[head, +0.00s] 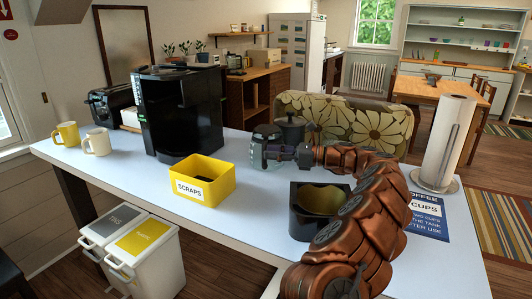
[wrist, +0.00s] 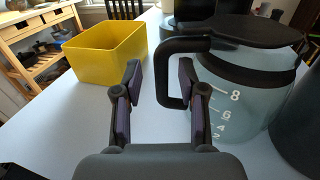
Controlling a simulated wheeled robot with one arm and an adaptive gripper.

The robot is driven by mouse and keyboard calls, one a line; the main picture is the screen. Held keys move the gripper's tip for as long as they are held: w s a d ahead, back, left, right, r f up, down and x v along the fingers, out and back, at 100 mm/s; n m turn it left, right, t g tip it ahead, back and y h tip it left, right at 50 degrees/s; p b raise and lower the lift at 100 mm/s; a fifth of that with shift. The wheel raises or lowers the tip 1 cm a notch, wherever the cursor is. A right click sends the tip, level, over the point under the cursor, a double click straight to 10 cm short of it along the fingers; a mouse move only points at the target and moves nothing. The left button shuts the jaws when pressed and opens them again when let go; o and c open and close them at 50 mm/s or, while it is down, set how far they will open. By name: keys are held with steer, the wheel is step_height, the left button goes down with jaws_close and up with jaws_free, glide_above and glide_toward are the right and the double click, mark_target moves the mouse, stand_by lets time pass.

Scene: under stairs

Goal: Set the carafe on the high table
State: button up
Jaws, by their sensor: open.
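The carafe (wrist: 240,85) has a clear body with white level marks, a black lid and a black handle. It stands upright on the white-topped table (head: 130,172). Which table is the high table is not clear; a wooden table (head: 435,90) stands at the back right.
A yellow scraps bin (head: 203,178) stands left of my gripper, a black open container (head: 320,208) in front of the carafe. A black coffee machine (head: 178,108), two mugs (head: 97,141) and a paper towel roll (head: 446,140) share the table. A flowered sofa (head: 345,120) is behind.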

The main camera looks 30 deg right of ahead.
steer(key=v, duration=0.9)
steer(key=shift+s+d+r, duration=0.1)
steer(key=shift+s+d, duration=0.05)
